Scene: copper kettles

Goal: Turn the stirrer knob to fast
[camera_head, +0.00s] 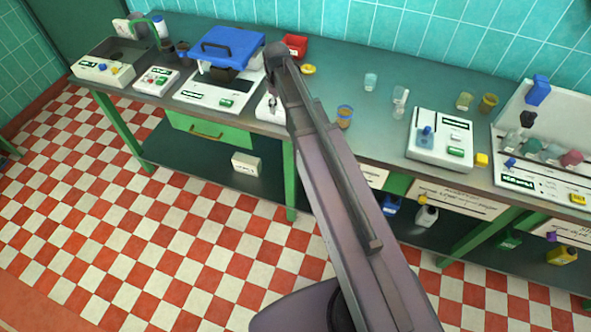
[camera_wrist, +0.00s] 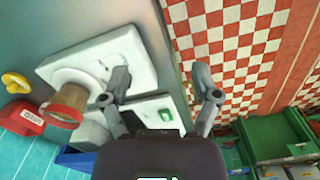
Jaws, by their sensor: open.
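A white bench device (camera_wrist: 128,52) with a pale round top stands under my gripper (camera_wrist: 160,70) in the wrist view. I cannot tell for sure that this device is the stirrer. A small dark mark shows on its top, but no knob is clear; the left finger covers part of the device. My gripper is open, its fingers wide apart with nothing between them. In the head view the same device (camera_head: 266,112) is mostly hidden behind my arm, and the fingertips are not clear.
A white device with a green button (camera_wrist: 168,114) lies close beside, with a blue-lidded unit (camera_head: 228,46). An amber cup (camera_head: 344,116) and another white device (camera_head: 440,138) stand to the right.

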